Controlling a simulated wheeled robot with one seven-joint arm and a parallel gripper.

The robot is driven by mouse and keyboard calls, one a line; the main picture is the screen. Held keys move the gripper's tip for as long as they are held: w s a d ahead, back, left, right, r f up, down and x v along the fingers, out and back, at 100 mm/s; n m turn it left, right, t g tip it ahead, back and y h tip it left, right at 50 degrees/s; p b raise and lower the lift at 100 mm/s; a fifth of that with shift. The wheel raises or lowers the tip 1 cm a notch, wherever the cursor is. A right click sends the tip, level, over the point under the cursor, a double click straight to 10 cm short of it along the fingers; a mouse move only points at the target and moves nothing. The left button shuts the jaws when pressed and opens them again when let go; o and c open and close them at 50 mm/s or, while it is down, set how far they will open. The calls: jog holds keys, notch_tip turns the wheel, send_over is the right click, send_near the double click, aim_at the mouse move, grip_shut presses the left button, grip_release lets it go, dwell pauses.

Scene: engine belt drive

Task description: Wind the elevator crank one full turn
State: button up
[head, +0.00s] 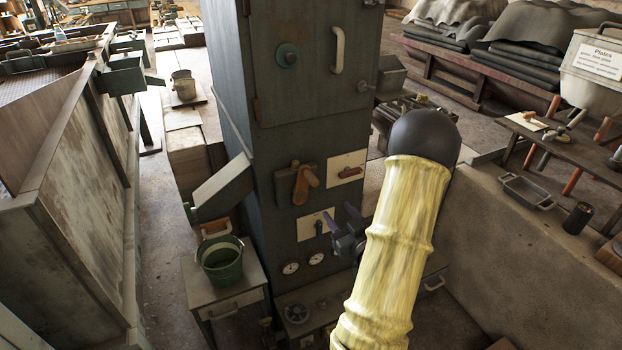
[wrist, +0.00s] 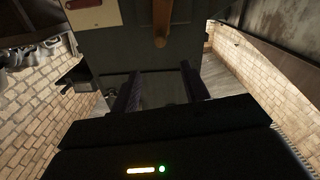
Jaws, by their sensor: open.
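The crank (head: 303,186) has a brown wooden handle on a dark mount, on the front of the tall dark green cabinet (head: 310,110). The handle hangs down and slightly right in the head view. In the wrist view the wooden handle (wrist: 161,26) shows at the top, beyond the fingertips. My gripper (head: 345,222) is open and empty, below and to the right of the crank, apart from it. Both fingers of my gripper (wrist: 158,82) show in the wrist view with a gap between them. My yellow-sleeved arm hides part of the cabinet's right side.
A white plate with a red lever (head: 350,172) is right of the crank. A plate with a blue lever (head: 319,226) and gauges (head: 290,268) are below. A chute (head: 222,187) juts left above a green bucket (head: 221,260) on a small table (head: 222,292).

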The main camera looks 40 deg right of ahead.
aim_at(305, 170)
jog(key=x, duration=1.7)
jog(key=shift+w, duration=0.1)
grip_shut()
